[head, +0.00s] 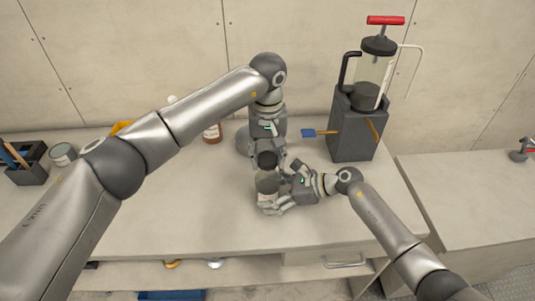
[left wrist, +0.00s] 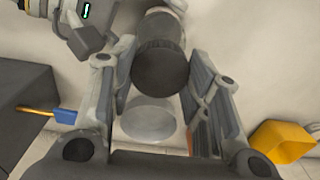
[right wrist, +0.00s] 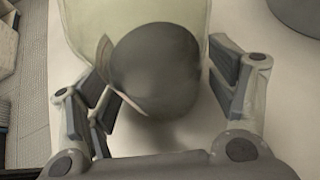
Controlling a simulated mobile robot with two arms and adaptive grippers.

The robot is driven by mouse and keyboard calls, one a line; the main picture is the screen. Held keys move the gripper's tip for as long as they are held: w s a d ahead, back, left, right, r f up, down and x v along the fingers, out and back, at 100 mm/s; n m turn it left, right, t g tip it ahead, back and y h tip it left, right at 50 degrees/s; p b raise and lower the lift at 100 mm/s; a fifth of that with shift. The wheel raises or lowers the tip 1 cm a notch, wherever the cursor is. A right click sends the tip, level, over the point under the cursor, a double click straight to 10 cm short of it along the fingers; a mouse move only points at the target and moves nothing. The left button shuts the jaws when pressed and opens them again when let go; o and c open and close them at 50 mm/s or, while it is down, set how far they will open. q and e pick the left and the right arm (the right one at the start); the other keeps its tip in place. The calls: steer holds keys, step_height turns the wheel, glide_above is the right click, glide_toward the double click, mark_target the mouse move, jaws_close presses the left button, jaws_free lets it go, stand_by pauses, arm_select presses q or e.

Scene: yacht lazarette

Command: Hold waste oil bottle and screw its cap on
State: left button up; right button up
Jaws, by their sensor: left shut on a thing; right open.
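A dark round cap (head: 267,160) sits at my left gripper (head: 268,150), directly above the bottle in the head view. In the left wrist view the ribbed cap (left wrist: 160,68) lies between my left fingers, which are shut on it. In the right wrist view a large dark rounded shape (right wrist: 155,68) lies between the open fingers. I cannot tell whether the cap is seated on the neck.
A dark grey box (head: 352,135) with a red-handled pump (head: 378,65) stands right. A blue brush (head: 308,133) is at its side. A tool holder (head: 25,165) is far left. The worktop's front is clear.

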steer(key=c, duration=0.8)
arm_select(q)
steer(key=shift+f, duration=1.1)
stand_by(1.6)
arm_select(e)
steer(key=o, duration=0.4)
steer(key=c, duration=0.9)
